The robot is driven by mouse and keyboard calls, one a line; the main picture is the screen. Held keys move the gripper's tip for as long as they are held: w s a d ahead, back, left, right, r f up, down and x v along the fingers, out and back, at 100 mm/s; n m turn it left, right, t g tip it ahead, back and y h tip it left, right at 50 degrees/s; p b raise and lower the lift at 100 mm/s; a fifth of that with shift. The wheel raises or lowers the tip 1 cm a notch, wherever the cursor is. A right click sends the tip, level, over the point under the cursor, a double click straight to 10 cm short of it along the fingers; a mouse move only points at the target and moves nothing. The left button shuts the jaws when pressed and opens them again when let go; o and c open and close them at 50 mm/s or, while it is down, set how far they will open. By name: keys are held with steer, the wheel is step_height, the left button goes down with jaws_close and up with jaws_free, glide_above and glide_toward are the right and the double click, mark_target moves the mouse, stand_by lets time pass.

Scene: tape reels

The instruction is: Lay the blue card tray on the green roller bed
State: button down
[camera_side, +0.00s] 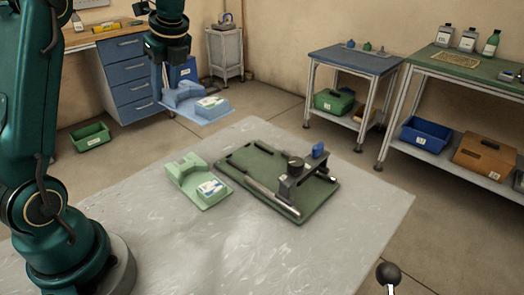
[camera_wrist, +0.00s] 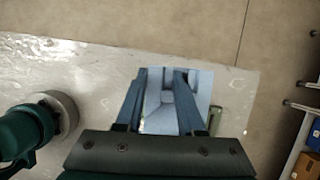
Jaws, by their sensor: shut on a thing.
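The blue card tray (camera_side: 203,112) hangs in the air beyond the table's far left edge in the side view, roughly level, with a white-and-green labelled piece on it. My gripper (camera_side: 176,82) is shut on its raised left part. In the wrist view the blue tray (camera_wrist: 165,121) shows between the two fingers of my gripper (camera_wrist: 161,80). The green roller bed (camera_side: 262,164) lies flat on the table in the side view, right of and below the held tray. It carries metal rollers and a dark bridge with a blue knob. The bed's top looks free of trays.
A light green tray (camera_side: 190,174) with a labelled piece sits on the table, left of the roller bed. The grey table (camera_side: 330,245) is otherwise mostly clear in front. Side benches (camera_side: 352,60), a blue drawer unit (camera_side: 130,70) and floor bins stand farther back.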

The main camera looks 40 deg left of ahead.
mark_target(184, 91)
steer(key=w+f, duration=0.1)
steer(key=w+d+f, duration=0.1)
steer(key=shift+w+d+f+m, duration=0.1)
steer(key=shift+w+f+m, duration=0.2)
steer(key=shift+d+f, duration=0.15)
steer(key=shift+f, duration=0.15)
steer(key=w+d+f, duration=0.2)
steer(key=d, duration=0.1)
steer(key=w+d+f, duration=0.2)
steer(key=w+d, duration=0.1)
steer(key=w+d+f, duration=0.2)
steer(key=d+f, duration=0.1)
steer(key=shift+w, duration=0.2)
steer(key=shift+w+d+f, duration=0.1)
steer(key=shift+f, duration=1.95)
steer(key=shift+f, duration=0.1)
steer(key=shift+f, duration=0.5)
steer(key=c, duration=0.5)
jaws_free()
steer(key=shift+r, duration=0.1)
